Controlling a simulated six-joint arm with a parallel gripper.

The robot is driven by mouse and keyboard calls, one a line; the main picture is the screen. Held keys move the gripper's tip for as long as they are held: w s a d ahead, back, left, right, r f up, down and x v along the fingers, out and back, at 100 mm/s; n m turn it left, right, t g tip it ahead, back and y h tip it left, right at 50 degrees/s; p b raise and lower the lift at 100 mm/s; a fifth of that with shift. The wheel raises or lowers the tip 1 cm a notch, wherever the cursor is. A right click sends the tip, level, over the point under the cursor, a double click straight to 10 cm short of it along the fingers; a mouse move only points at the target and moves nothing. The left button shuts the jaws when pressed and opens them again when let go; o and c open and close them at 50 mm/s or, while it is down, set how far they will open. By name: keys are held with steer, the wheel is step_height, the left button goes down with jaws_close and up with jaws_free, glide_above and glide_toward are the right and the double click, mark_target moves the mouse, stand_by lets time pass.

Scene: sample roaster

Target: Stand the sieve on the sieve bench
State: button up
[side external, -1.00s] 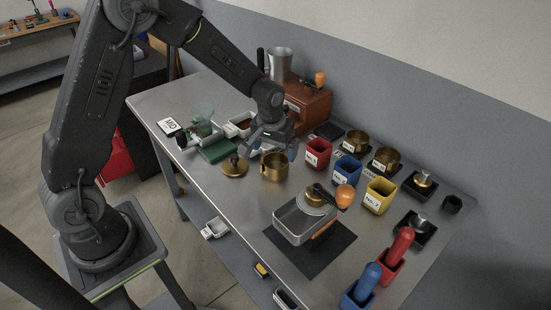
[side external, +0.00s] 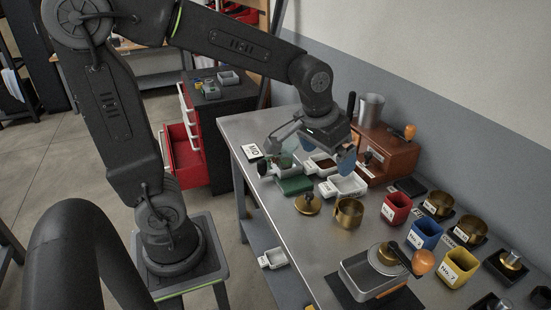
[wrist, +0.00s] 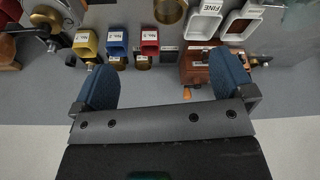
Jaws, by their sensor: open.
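A plain brass cup (side external: 349,214), which I take to be the sieve, stands upright on the metal bench top in the side view. It also shows at the top edge of the wrist view (wrist: 170,10). A brass lid-like piece with a knob (side external: 308,204) lies just left of it. Two similar brass cups (side external: 438,204) (side external: 470,230) stand on dark pads at the right. I cannot tell which thing is the sieve bench. My gripper (side external: 318,158) is open and empty, raised above the white trays and behind the brass cup. Its blue fingers (wrist: 165,82) are wide apart in the wrist view.
White trays (side external: 349,187), one marked FINE in the wrist view (wrist: 207,20), lie below my gripper. A brown machine (side external: 388,155) stands behind. Red (side external: 396,208), blue (side external: 425,233) and yellow (side external: 459,268) cups line the right.

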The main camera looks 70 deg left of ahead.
steer(key=s+d+r+m+t, duration=0.1)
steer(key=s+r+m+t, duration=0.1)
steer(key=s, duration=1)
steer(key=shift+s+d+r, duration=0.3)
steer(key=shift+d+r, duration=0.1)
steer(key=shift+r, duration=0.05)
